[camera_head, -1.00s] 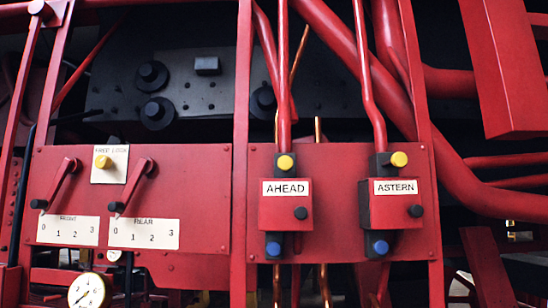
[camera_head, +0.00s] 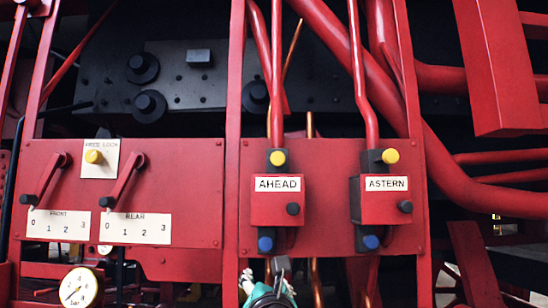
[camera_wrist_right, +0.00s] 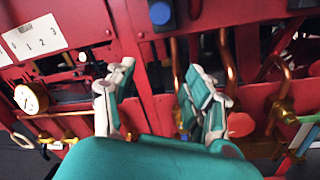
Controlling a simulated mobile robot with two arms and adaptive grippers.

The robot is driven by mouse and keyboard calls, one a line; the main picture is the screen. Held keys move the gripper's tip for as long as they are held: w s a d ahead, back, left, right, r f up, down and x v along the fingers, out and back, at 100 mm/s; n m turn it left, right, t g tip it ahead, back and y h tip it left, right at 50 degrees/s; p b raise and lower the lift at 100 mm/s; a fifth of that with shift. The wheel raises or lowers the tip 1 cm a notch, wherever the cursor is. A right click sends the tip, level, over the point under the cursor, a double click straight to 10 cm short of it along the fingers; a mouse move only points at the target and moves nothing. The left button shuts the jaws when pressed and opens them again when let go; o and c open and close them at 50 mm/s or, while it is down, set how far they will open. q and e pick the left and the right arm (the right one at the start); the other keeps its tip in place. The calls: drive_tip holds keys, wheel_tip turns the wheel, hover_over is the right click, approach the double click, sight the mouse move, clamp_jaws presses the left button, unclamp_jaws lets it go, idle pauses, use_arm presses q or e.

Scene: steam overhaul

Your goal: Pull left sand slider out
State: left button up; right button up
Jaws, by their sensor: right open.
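The left red box labelled AHEAD (camera_head: 277,207) is on the red panel, with a yellow knob (camera_head: 277,158) above, a black knob (camera_head: 293,209) on its face and a blue knob (camera_head: 265,244) below. The right box labelled ASTERN (camera_head: 387,206) has the same knobs. My right gripper (camera_head: 268,283) is at the bottom edge of the head view, below the AHEAD box and apart from it. In the right wrist view its green and white fingers (camera_wrist_right: 163,80) are spread and empty, with a blue knob (camera_wrist_right: 160,14) beyond them. My left gripper is not in view.
Two levers (camera_head: 122,180) stand over a FRONT and REAR scale plate (camera_head: 135,228) at left. A pressure gauge (camera_head: 80,288) is below. Vertical red pipes (camera_head: 362,80) run down to the boxes. Copper pipes (camera_wrist_right: 228,55) hang under the panel near my fingers.

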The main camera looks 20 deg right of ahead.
drive_tip(key=s+r+n+t+h, duration=0.2)
drive_tip(key=s+r, duration=0.3)
drive_tip(key=r, duration=0.4)
drive_tip(key=s+r+n+t+h, duration=0.15)
drive_tip(key=s+r, duration=0.25)
drive_tip(key=r, duration=0.5)
drive_tip(key=p, duration=0.9)
approach(278, 158)
drive_tip(key=shift+n, duration=0.45)
drive_tip(key=x, duration=0.9)
drive_tip(key=shift+w+d+r, duration=0.1)
drive_tip(key=shift+w+r, duration=0.1)
drive_tip(key=shift+w, duration=0.1)
drive_tip(key=shift+w+d+r+p, duration=0.15)
drive_tip(key=shift+w+p, duration=0.3)
drive_tip(key=shift+w, duration=0.05)
clamp_jaws()
drive_tip(key=shift+s, duration=0.1)
